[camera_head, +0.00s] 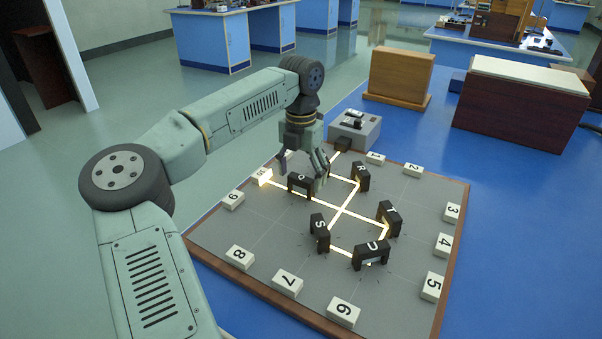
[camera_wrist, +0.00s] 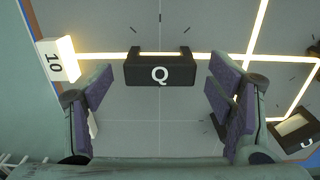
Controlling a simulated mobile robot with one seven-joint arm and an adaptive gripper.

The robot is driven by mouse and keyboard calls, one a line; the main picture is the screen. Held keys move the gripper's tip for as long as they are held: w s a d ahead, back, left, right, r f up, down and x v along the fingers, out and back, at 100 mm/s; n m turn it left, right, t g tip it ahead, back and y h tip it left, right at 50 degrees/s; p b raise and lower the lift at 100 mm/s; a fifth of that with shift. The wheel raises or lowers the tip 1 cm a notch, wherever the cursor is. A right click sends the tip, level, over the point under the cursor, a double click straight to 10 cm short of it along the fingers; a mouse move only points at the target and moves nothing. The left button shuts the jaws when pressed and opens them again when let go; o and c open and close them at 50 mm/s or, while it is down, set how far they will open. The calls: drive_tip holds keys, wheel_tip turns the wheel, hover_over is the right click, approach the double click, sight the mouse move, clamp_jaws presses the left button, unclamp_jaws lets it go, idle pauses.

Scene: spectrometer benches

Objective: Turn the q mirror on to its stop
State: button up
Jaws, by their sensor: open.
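The q mirror (camera_head: 300,184) is a small dark block with a white Q, on the grey board near its far left side. In the wrist view the Q block (camera_wrist: 159,73) lies upper centre, its letter upright, with the bright beam line along its far edge. My gripper (camera_head: 303,168) is open above it, pointing down. In the wrist view my gripper's purple pads (camera_wrist: 160,98) stand wide apart, left and right of the block, with clear gaps to it. Nothing is between the pads in contact.
The board (camera_head: 212,231) carries other dark lettered blocks: R (camera_head: 362,176), S (camera_head: 319,233), T (camera_head: 389,218), U (camera_head: 371,254). White numbered blocks line its edge; block 10 (camera_wrist: 58,60) glows left of Q. A grey box (camera_head: 355,128) stands behind.

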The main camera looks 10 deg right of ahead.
sight(301, 177)
wheel_tip(301, 177, up, 12)
idle(0.6)
